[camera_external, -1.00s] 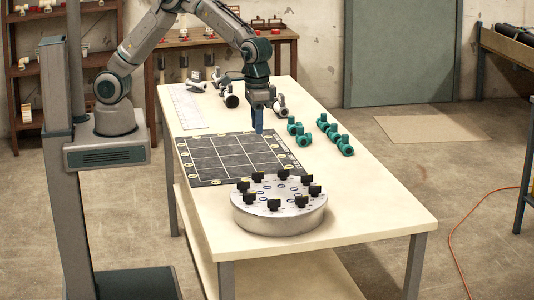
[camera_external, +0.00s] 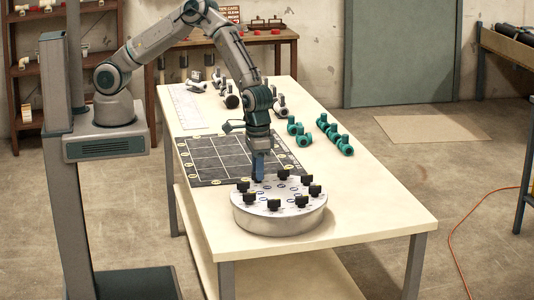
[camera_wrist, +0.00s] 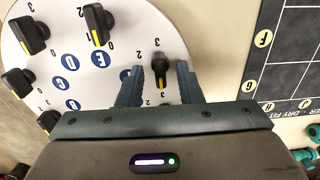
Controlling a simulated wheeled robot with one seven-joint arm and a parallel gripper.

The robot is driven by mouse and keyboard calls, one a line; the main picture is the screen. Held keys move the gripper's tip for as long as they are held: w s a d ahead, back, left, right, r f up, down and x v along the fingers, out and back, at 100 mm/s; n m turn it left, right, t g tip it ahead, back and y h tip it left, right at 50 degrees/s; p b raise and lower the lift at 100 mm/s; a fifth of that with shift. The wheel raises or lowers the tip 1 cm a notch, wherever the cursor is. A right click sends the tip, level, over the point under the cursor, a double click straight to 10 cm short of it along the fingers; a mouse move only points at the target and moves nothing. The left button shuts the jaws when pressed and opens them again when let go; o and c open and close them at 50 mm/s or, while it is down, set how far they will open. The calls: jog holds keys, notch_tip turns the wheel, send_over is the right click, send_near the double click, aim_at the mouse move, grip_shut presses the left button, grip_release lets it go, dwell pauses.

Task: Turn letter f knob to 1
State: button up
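A round silver drum (camera_external: 280,222) with several black knobs stands on the table's near end. My gripper (camera_external: 258,178) points down at the drum's back-left edge. In the wrist view my gripper (camera_wrist: 160,70) is open, with one dark blue finger on each side of a black knob (camera_wrist: 158,62). Whether the fingers touch it is unclear. This knob has a yellow mark on its lower end, with small numbers around it. The blue label beside it (camera_wrist: 125,74) is partly hidden by the left finger, so its letter cannot be read. Labels D (camera_wrist: 98,57) and E (camera_wrist: 70,62) show farther left.
Neighbouring knobs (camera_wrist: 97,22) stand close on the drum, to the left in the wrist view. A black gridded board (camera_external: 225,155) lies behind the drum. Green pipe fittings (camera_external: 335,135) and grey ones (camera_external: 232,101) lie farther back. The table's right front (camera_external: 385,215) is clear.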

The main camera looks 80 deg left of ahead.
jog(key=shift+f, duration=0.2)
grip_shut()
